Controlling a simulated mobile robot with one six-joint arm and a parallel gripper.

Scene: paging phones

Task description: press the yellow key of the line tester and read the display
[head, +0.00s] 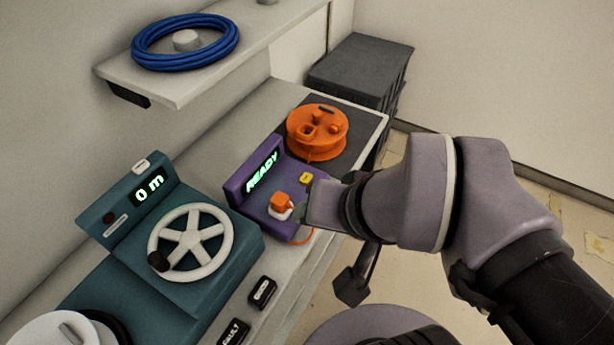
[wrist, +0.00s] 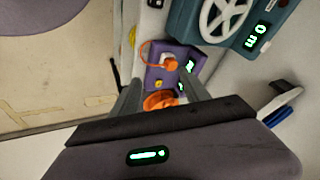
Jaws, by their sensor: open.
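The line tester (head: 252,190) is a purple box on the bench, and its green display (head: 262,172) reads "READY". Its yellow key (head: 306,178) is on the right of its top, beside an orange plug (head: 281,202) with an orange lead. In the wrist view the tester (wrist: 172,62) lies ahead, with the yellow key (wrist: 158,83) small and near the fingers. My gripper (head: 303,205) is over the tester's right side in the head view, apart from or touching it I cannot tell. In the wrist view its fingers are spread with nothing held between them.
An orange reel (head: 317,130) stands on a dark mat behind the tester. A teal machine (head: 160,250) with a white handwheel (head: 191,242) and a "0 m" display is at left. A shelf (head: 180,88) with a blue cable coil (head: 185,42) hangs above. Dark crates (head: 360,70) stand beyond.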

